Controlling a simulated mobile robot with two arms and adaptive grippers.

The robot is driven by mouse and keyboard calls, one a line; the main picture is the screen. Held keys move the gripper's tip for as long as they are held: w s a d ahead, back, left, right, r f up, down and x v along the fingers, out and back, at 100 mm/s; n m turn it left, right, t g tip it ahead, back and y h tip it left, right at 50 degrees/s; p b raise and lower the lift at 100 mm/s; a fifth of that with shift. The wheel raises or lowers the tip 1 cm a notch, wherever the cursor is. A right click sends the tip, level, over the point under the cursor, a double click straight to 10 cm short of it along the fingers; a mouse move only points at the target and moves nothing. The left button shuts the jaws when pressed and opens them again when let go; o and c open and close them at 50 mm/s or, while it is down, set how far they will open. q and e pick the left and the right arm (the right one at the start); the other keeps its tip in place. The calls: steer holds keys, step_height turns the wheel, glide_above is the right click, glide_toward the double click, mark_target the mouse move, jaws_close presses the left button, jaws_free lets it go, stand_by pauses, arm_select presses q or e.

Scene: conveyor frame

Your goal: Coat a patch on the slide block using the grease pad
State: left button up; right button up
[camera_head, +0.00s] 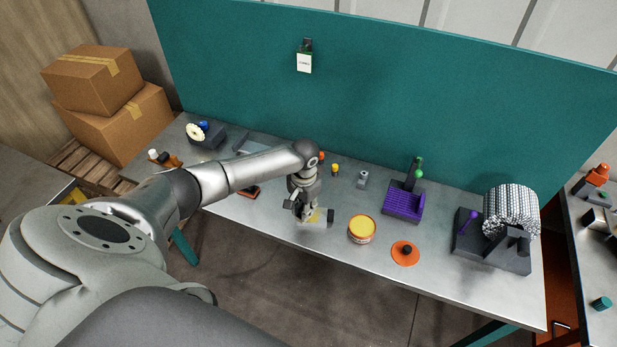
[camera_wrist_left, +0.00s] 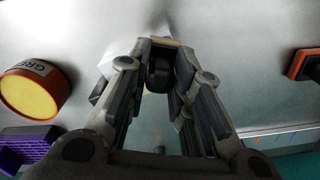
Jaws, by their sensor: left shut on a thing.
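My left gripper (camera_head: 303,208) points down over the near middle of the bench. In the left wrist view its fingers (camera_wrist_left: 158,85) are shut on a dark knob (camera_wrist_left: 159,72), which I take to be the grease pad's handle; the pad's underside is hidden. The pale slide block (camera_head: 313,219) lies right below the gripper, with yellow on its top and a dark piece at its right end. The gripper hides part of it, and I cannot tell if the pad touches it. The open grease tin (camera_head: 362,227), full of yellow, stands to the right; it also shows in the left wrist view (camera_wrist_left: 28,97). My right gripper is not in view.
An orange disc with a black knob (camera_head: 405,254) lies right of the tin. Behind are a purple ribbed tray (camera_head: 403,205) and small parts. A dark fixture with a beaded roll (camera_head: 511,211) stands at the right end. A teal panel (camera_head: 400,100) closes the back.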

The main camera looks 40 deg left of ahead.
arm_select(q)
steer(key=shift+w+a+f+b, duration=0.15)
steer(key=shift+w+a+b, duration=0.05)
steer(key=shift+w+b, duration=0.3)
steer(key=shift+w+a+b, duration=0.1)
steer(key=shift+w+b, duration=0.5)
steer(key=shift+w, duration=0.2)
steer(key=shift+w+a, duration=0.1)
steer(key=shift+w, duration=0.35)
steer(key=w+b, duration=0.2)
steer(key=b, duration=0.1)
steer(key=shift+w+a, duration=0.4)
steer(key=shift+w, duration=0.3)
steer(key=shift+r, duration=0.25)
step_height(320, 180, up, 6)
steer(key=p, duration=0.6)
